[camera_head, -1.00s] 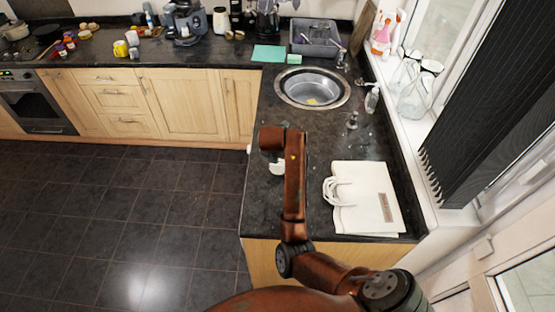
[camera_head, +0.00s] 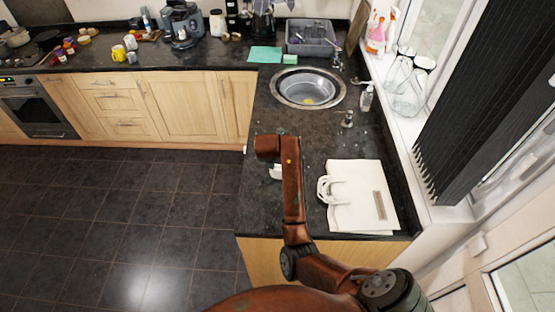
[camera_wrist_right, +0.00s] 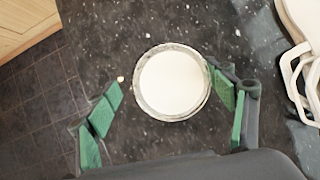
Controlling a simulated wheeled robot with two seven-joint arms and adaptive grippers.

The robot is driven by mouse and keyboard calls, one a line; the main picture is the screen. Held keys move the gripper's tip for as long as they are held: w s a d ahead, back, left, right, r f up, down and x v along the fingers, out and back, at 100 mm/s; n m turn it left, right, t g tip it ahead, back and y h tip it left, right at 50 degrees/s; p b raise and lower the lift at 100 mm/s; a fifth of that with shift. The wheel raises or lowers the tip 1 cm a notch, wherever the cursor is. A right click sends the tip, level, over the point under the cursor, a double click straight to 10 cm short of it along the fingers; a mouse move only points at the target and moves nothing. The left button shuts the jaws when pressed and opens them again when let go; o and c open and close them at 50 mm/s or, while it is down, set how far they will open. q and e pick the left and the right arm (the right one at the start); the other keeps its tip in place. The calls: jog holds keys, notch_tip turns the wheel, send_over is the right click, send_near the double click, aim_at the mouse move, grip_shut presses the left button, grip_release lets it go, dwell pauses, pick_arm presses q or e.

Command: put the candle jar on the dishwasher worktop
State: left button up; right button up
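The candle jar (camera_wrist_right: 172,82) is a round glass jar with white wax, seen from above in the right wrist view. It stands on the dark speckled worktop (camera_head: 262,200). My right gripper (camera_wrist_right: 166,88) is open, with its green-padded fingers on either side of the jar's near part. The right finger is very close to the jar's edge; I cannot tell if it touches. The left finger is clearly apart from it. In the head view my brown right arm covers most of that spot, and only a small white patch shows beside it. My left gripper is out of view.
A white bag (camera_head: 352,200) lies right of my right arm. Glass jars (camera_head: 410,95) stand on the sill.

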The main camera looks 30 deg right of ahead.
jog(key=shift+w+a, duration=0.1)
jog(key=shift+a, duration=0.1)
jog(key=shift+s+d+r, duration=0.3)
jog(key=shift+s+r, duration=0.05)
jog(key=v, duration=1.1)
jog(key=shift+r, duration=0.2)
jog(key=shift+c, duration=0.5)
